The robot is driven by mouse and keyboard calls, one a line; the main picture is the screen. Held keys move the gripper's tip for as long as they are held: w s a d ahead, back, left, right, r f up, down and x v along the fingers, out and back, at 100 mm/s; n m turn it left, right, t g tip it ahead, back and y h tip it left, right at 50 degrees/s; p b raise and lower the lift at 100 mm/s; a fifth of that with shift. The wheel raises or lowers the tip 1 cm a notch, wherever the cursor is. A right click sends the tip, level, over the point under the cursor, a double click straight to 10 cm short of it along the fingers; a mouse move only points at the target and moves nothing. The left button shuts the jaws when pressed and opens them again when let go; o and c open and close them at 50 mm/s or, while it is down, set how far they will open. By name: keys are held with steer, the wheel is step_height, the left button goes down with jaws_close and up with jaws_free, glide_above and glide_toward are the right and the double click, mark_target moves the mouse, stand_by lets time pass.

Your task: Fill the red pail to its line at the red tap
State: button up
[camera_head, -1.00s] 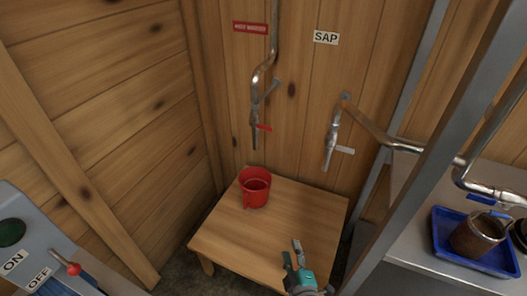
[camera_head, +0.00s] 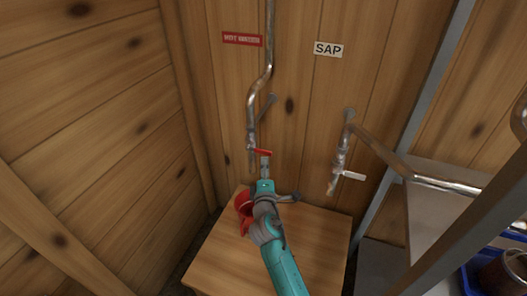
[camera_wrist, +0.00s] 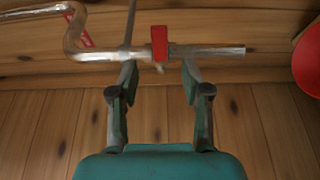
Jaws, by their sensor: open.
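The red tap is a metal pipe (camera_head: 251,120) on the wood wall with a red lever (camera_head: 263,152) near its lower end. My gripper (camera_head: 265,162) is open at this lever. In the wrist view its two fingers (camera_wrist: 159,75) point at the red lever (camera_wrist: 160,40), which lies between and just beyond their tips; I cannot tell if they touch. The red pail (camera_head: 242,203) stands on the small table under the tap, partly hidden by my arm; its edge shows at the right of the wrist view (camera_wrist: 308,62). Its inside and line are hidden.
A second tap (camera_head: 338,160) with a white lever hangs to the right below a SAP sign (camera_head: 328,49). The wooden table (camera_head: 318,235) is bare at right. A metal post (camera_head: 440,225) stands at right.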

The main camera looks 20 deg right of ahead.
mark_target(264, 153)
steer(key=x, duration=0.8)
steer(key=shift+w, duration=0.3)
jaws_close()
